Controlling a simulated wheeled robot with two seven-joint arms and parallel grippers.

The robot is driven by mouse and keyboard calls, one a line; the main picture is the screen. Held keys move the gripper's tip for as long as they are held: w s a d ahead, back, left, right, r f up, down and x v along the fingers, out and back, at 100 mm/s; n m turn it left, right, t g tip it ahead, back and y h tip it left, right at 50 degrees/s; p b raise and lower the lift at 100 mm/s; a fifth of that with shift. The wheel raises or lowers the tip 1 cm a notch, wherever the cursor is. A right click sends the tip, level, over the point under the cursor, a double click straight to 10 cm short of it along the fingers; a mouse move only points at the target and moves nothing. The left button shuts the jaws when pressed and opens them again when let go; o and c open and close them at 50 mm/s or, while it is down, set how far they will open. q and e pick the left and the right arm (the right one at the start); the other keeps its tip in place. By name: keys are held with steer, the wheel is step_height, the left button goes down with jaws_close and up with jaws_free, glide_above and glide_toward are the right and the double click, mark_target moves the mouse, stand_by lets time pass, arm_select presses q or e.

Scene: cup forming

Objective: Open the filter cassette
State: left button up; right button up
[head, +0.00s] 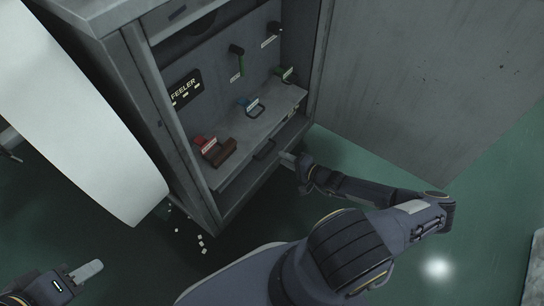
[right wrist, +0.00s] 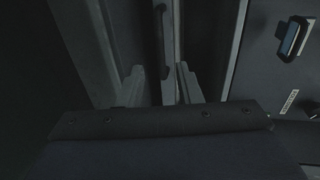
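The likeliest part is the grey drawer-like front with a dark handle (head: 264,150), low in the open cabinet. My right gripper (head: 287,158) is just right of that handle. In the right wrist view the two fingers of my right gripper (right wrist: 161,88) stand apart, with a dark upright bar (right wrist: 165,35) ahead between them. Whether they touch it cannot be told. My left gripper (head: 88,270) is low at the left, far from the cabinet's inside; its finger gap does not show.
The grey cabinet (head: 130,100) has its door (head: 410,80) open at right. A white curved panel (head: 75,110) stands left. Small white bits lie on the floor.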

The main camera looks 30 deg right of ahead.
steer(key=b+x, duration=0.2)
steer(key=x, duration=0.4)
steer(key=shift+w+a, duration=0.2)
steer(key=shift+w, duration=0.1)
jaws_close()
